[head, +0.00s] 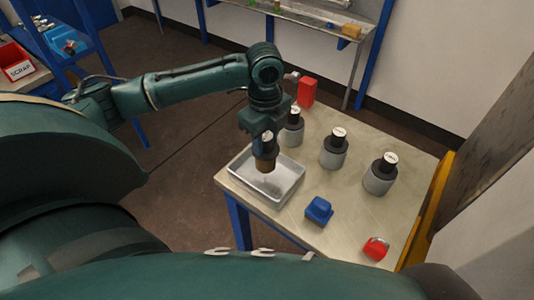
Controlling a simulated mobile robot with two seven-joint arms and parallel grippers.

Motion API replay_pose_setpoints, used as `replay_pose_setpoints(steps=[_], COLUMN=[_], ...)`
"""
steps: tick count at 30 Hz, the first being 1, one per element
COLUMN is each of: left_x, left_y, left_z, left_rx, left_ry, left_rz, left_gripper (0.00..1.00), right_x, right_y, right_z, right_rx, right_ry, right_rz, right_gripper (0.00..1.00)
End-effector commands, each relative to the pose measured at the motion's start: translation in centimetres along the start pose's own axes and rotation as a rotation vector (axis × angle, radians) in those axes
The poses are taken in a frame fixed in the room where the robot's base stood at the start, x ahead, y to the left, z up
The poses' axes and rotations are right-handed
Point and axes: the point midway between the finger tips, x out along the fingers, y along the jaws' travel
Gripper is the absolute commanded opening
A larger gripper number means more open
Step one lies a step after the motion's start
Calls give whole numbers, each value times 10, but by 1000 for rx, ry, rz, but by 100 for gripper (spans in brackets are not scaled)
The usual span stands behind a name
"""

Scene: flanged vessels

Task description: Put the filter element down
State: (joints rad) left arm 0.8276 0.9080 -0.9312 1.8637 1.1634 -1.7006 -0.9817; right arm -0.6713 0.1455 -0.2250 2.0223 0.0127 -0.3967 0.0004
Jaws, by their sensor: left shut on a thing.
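My left gripper (264,136) reaches down over the table and is shut on the filter element (265,164), a dark cylinder with a brownish lower part. The gripper hides the upper part of it. The element is upright over the shallow grey tray (233,167); I cannot tell whether it touches the tray floor. My right gripper is not in view.
Several grey vessels with black tops, one of them the front vessel (379,181), stand on the table (410,155) right of the tray. A blue block (319,210), a small red object (376,248) and a red box (307,92) stand nearby. A yellow post edges the right side.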

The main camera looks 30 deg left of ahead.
Motion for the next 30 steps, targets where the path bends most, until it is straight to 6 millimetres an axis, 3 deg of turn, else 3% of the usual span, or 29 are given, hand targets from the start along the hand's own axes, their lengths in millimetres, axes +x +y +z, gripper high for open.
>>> replay_pose_setpoints(steps=[9,20,21,30], left_x=[46,50,51,51], left_y=[0,0,0,0], left_z=[0,0,0,0], left_rx=[0,0,0,0], left_ry=[1,1,1,0], left_rz=[1,-1,0,0], left_gripper=[0,0,34,55], right_x=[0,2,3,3], right_y=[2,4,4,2], right_z=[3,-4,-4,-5], right_rx=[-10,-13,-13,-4], right_ry=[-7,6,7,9], right_rz=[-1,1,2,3], right_gripper=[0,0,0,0])
